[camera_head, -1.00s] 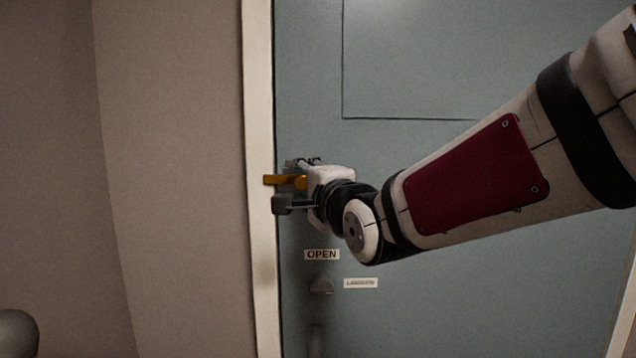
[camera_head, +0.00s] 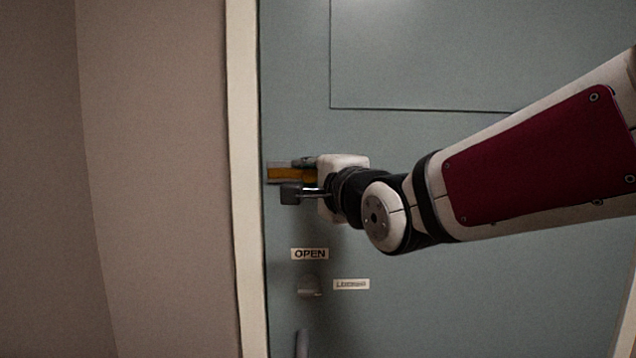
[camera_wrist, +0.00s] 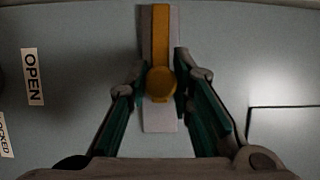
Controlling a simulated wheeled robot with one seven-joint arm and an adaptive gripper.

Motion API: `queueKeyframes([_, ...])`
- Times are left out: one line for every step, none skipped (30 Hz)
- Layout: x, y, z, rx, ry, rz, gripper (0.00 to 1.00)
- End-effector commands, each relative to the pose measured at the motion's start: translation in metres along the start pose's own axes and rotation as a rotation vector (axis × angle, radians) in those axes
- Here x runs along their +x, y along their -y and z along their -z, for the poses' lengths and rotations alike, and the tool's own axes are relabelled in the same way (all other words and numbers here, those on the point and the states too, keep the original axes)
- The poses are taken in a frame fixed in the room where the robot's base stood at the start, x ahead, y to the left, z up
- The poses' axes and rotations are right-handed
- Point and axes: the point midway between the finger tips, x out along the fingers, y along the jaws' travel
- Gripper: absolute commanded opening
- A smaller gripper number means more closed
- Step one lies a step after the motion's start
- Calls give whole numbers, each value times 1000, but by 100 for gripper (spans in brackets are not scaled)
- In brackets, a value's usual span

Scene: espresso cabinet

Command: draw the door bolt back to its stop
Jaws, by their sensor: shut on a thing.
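The door bolt is a yellow bar (camera_head: 288,174) lying level on a pale plate near the left edge of the blue-grey door (camera_head: 440,290). Its left end shows on the door side of the pale frame. In the wrist view the bar (camera_wrist: 160,35) runs up the picture and ends at a round yellow knob (camera_wrist: 160,85), with bare plate (camera_wrist: 159,125) below it. My gripper (camera_head: 298,178) is shut on the knob, one finger on each side in the wrist view (camera_wrist: 158,88). The gripper hides the bolt's right part in the head view.
A pale door frame (camera_head: 245,200) runs up left of the bolt, with a beige wall (camera_head: 160,180) beyond. Below the bolt are an OPEN label (camera_head: 310,254), a small metal fitting (camera_head: 309,287) and another label (camera_head: 351,284). A raised panel edge (camera_head: 420,109) lies above.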

Motion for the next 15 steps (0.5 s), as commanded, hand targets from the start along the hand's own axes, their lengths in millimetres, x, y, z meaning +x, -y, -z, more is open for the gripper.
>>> queueKeyframes([-1, -1, 4, 2, -7, -3, 0])
queueKeyframes([-1, -1, 4, 2, -7, -3, 0])
queueKeyframes([-1, 0, 4, 2, -8, -3, 0])
queueKeyframes([-1, 0, 4, 2, -8, -3, 0])
queueKeyframes([-1, -1, 4, 2, -9, -3, 0])
queueKeyframes([-1, -1, 5, 2, -9, -3, 23])
queueKeyframes([-1, -1, 5, 2, -10, -3, 30])
queueKeyframes([-1, -1, 5, 2, -10, -3, 37])
queueKeyframes([-1, 0, 5, 2, -9, -3, 42])
queueKeyframes([-1, 0, 4, 2, -9, -3, 42])
queueKeyframes([-1, 0, 4, 1, -8, -3, 42])
queueKeyframes([-1, 0, 4, 1, -7, -2, 42])
queueKeyframes([-1, 0, 4, 1, -7, -2, 42])
queueKeyframes([-1, 0, 3, 1, -7, -2, 42])
queueKeyframes([-1, 0, 3, 1, -6, -2, 42])
